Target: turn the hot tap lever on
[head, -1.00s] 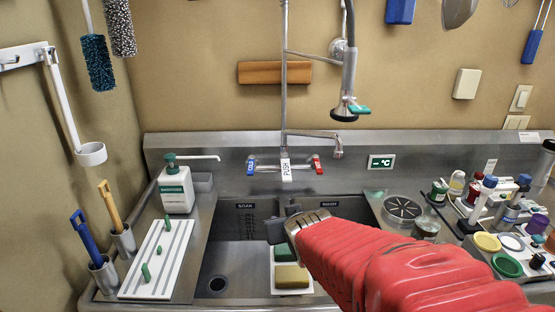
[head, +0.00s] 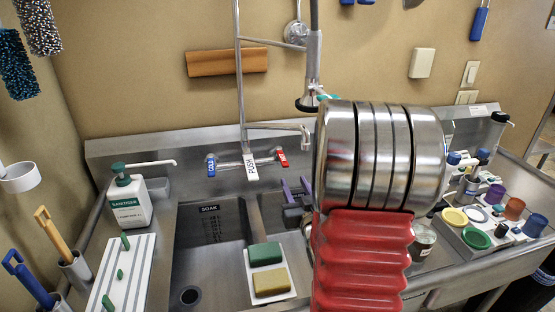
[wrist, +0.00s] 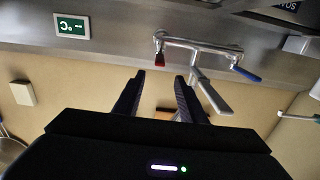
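The hot tap lever (head: 281,156) is red-tipped, on the right end of the wall tap, with the blue cold lever (head: 211,166) on the left end. In the wrist view, which is upside down, the red lever tip (wrist: 160,58) lies just beyond and between my fingertips, with a gap. My gripper (head: 295,186) is below and slightly right of the hot lever, partly hidden by my arm. Its two dark fingers are apart and empty in the wrist view (wrist: 160,78).
The spout (head: 290,127) and spray hose (head: 312,70) hang above. A sanitiser bottle (head: 130,200) stands left; a tray of small pots is at right.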

